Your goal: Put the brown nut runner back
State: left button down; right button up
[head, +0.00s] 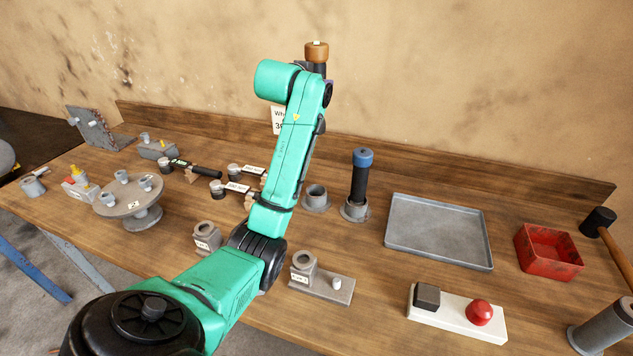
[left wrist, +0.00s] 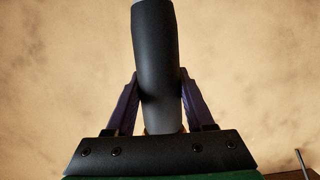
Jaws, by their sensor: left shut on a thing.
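The brown nut runner (head: 316,50) has a brown cap and a dark body. My left gripper (head: 322,90) is shut on it and holds it high above the back of the bench, roughly upright. My arm hides its lower part in the head view. In the left wrist view, its black body (left wrist: 157,60) stands between the two fingers of my left gripper (left wrist: 158,95). An empty grey round holder (head: 316,196) stands on the bench, below and apart from the runner. Beside it, a blue-capped nut runner (head: 361,178) stands in a similar holder. My right gripper is not in view.
A grey tray (head: 438,262), a red bin (head: 548,252) and a hammer (head: 598,222) are at the right. A switch box with a red button (head: 480,312) is at the front. Torque wrenches (head: 205,171), a round stand (head: 130,205) and grey blocks (head: 327,286) surround my arm.

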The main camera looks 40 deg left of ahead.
pick_arm(q)
notch_tip(320, 180, down, 19)
jog(key=p, duration=0.2)
jog(key=shift+p, duration=0.4)
